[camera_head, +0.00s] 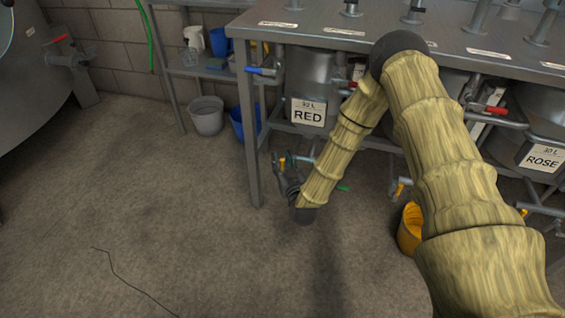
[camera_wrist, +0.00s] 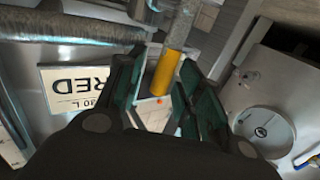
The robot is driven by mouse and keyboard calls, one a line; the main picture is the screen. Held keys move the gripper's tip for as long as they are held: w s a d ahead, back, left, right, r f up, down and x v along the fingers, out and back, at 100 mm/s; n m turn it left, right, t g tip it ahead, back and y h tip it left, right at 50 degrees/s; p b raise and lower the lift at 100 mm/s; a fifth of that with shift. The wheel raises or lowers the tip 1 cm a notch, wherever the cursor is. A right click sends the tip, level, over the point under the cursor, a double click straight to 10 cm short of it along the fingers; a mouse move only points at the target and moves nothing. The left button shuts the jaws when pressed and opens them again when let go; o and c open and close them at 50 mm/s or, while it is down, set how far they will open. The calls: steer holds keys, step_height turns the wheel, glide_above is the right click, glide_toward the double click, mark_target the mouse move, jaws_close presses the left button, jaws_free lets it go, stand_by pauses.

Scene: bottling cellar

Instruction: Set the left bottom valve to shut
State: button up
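The RED tank (camera_head: 308,112) stands under the steel bench, and its label shows upside down in the wrist view. My gripper (camera_head: 281,172) is close to this valve, partly hidden by my arm. In the wrist view my gripper (camera_wrist: 158,88) is open, its dark green pads on either side of a yellow-ended metal piece (camera_wrist: 166,75). I cannot tell whether the pads touch it. The valve's handle position is not clear.
A bench leg (camera_head: 249,140) stands just left of my gripper. A blue-handled upper valve (camera_head: 262,71) is above. A grey bucket (camera_head: 206,116) stands left.

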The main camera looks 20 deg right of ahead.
jaws_close()
